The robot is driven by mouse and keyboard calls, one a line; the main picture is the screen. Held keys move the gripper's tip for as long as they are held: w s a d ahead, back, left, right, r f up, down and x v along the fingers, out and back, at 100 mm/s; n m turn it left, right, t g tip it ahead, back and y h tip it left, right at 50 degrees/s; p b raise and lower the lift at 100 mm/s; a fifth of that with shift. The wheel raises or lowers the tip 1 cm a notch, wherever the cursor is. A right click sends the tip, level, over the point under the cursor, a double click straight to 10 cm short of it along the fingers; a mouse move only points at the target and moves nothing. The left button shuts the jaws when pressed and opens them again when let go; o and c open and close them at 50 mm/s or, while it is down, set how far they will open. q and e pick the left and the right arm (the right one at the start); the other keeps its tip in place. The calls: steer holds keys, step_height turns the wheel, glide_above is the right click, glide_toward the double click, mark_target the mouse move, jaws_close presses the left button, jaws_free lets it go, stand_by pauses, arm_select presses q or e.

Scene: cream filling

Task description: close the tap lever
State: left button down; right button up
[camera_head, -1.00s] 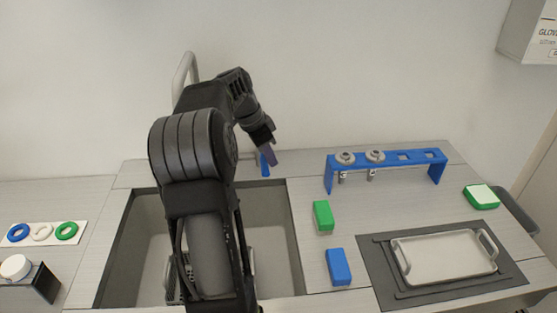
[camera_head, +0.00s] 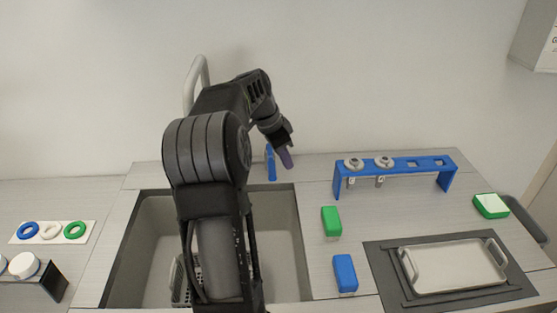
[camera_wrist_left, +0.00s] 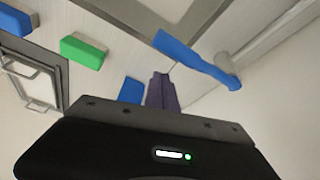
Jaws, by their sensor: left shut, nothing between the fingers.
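The blue tap lever (camera_head: 270,164) stands at the back edge of the sink (camera_head: 277,218), beside the grey tap spout (camera_head: 196,80), which my left arm partly hides. My left gripper (camera_head: 287,159) is shut and empty, its purple fingers just right of the lever, with a small gap showing. In the left wrist view the lever (camera_wrist_left: 195,58) runs slantwise past the closed fingertips (camera_wrist_left: 163,80), apart from them in the picture; its far end is at the wall side. My right gripper is not in view.
Right of the sink are a green block (camera_head: 331,221), a blue block (camera_head: 345,273), a blue rack (camera_head: 398,168) holding two grey nozzles, and a tray (camera_head: 455,268) on a dark mat. Coloured rings (camera_head: 51,230) lie at the left. The wall is close behind.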

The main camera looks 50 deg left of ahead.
arm_select(q)
steer(key=w+v, duration=0.1)
steer(key=v, duration=0.8)
steer(key=shift+w+a+r+b, duration=0.2)
steer(key=shift+w+r+b, duration=0.1)
steer(key=shift+r, duration=0.3)
